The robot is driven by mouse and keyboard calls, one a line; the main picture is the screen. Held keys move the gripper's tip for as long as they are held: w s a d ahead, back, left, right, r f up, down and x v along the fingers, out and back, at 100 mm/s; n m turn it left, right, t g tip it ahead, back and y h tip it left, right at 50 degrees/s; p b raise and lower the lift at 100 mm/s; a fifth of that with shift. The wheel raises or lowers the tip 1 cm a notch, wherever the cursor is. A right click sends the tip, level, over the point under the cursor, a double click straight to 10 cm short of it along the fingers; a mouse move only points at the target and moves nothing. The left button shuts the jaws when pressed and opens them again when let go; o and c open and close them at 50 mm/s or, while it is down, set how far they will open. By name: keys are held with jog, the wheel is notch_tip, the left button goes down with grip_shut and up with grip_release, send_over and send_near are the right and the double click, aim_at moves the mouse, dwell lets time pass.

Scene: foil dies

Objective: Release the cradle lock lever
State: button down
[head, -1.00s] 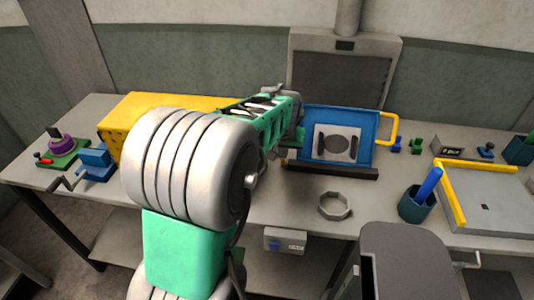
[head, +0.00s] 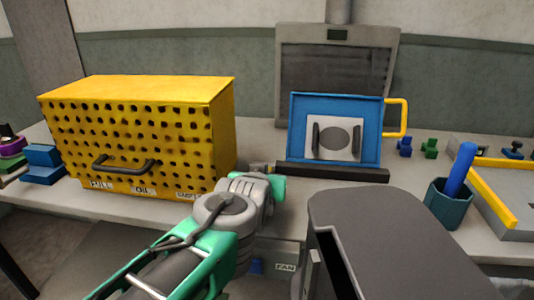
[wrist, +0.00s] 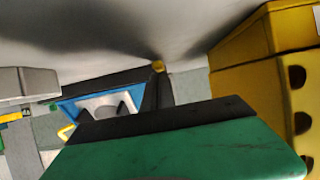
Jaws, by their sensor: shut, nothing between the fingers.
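A blue framed plate (head: 334,99) with a yellow handle (head: 404,118) stands upright in a cradle with a dark bar base (head: 335,173). A small lever with a yellowish tip (head: 254,168) sticks out at the left end of that base; I take it for the lock lever. In the wrist view its yellow knob (wrist: 158,67) shows just beyond my fingers. My gripper (head: 277,186) is low over the bench, close to the lever, shut and empty. In the wrist view my gripper's green and black fingers (wrist: 170,122) fill the lower part. Whether they touch the lever cannot be told.
A large yellow perforated box (head: 140,135) with a dark handle stands just left of my gripper. A teal cup (head: 449,205) with a blue stick stands right of the cradle. Small blue and green blocks (head: 430,148) lie behind it. A grey hood (head: 335,65) rises behind.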

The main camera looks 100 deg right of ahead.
jog(key=shift+w+a+f+b, duration=0.1)
jog(key=shift+a+f+b, duration=0.1)
jog(key=shift+f+b, duration=0.5)
jog(key=shift+f, duration=0.15)
jog(key=r+p, duration=0.1)
jog(key=r, duration=0.1)
jog(key=r+p, duration=0.2)
jog(key=r, duration=0.1)
jog(key=shift+a+r, duration=0.3)
jog(key=shift+r, duration=0.05)
jog(key=a+f+p+v, duration=0.1)
jog(key=f+v, duration=0.1)
jog(key=v, duration=0.7)
jog(key=shift+w, duration=0.15)
